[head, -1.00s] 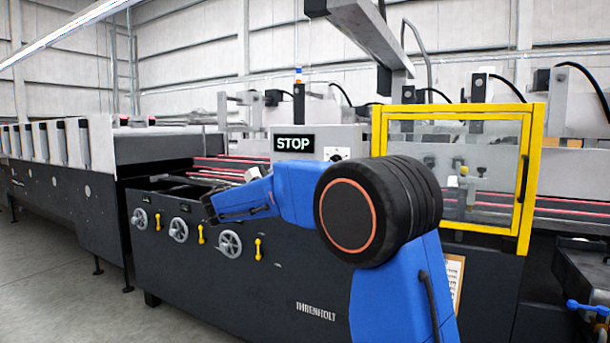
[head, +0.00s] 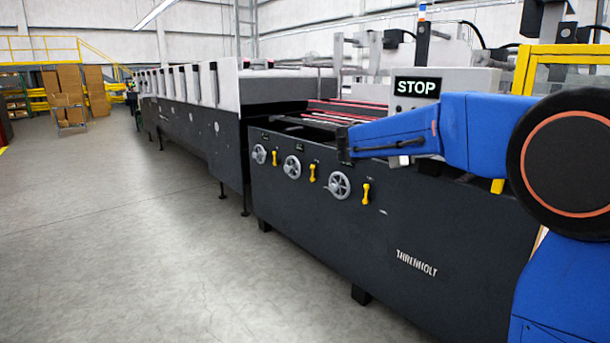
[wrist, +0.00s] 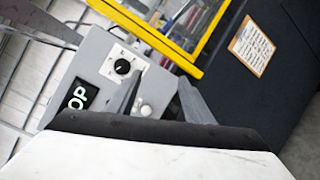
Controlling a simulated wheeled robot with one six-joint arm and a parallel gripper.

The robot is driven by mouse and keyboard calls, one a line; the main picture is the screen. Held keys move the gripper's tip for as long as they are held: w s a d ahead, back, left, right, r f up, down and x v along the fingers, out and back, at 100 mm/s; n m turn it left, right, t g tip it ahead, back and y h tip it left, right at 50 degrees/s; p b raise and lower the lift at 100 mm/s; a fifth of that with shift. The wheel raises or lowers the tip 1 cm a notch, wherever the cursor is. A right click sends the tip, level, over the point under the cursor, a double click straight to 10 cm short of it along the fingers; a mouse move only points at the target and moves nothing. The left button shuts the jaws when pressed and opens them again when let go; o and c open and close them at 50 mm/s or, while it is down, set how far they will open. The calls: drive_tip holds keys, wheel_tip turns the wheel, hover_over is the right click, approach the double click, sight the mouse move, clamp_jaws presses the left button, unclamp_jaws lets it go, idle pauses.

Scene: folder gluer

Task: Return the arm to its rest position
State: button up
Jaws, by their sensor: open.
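My blue arm (head: 470,135) reaches across the right of the head view, with a large black round joint. Its forearm lies nearly level in front of the machine, with the dark end towards the left. My gripper (wrist: 160,100) shows in the wrist view as two grey fingers, apart, with nothing seen held between them. In the head view it is mostly hidden by the arm. Beyond the fingers is a grey control box (wrist: 112,62) with a black knob (wrist: 123,67); its STOP display (head: 417,87) shows above my forearm in the head view.
The dark folder gluer (head: 350,225) runs along the right, with handwheels (head: 292,167) and yellow levers on its side. A yellow-framed guard (head: 530,65) stands at the right. Open concrete floor (head: 150,240) lies at left, with stacked cartons (head: 65,90) far back.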

drive_tip(key=s+d+f+m+g+y, duration=0.15)
drive_tip(key=s+f+y, duration=0.25)
drive_tip(key=s+f, duration=0.5)
drive_tip(key=s+d+f+m+g+y, duration=0.15)
drive_tip(key=s+f+y, duration=0.3)
drive_tip(key=s, duration=0.85)
drive_tip(key=s+a+f+m+t+y, duration=0.1)
drive_tip(key=s+a+f+m+y, duration=0.1)
drive_tip(key=s+a+f+y, duration=0.2)
drive_tip(key=s+a+f+m+t+y, duration=0.1)
drive_tip(key=s+a+f+m+y, duration=0.2)
drive_tip(key=s+a+f, duration=0.5)
drive_tip(key=s+f+y, duration=0.1)
drive_tip(key=s+f, duration=0.3)
drive_tip(key=s, duration=0.3)
drive_tip(key=shift+a+f+m+t, duration=0.15)
drive_tip(key=shift+f+m+t, duration=0.05)
drive_tip(key=shift+m+t, duration=0.1)
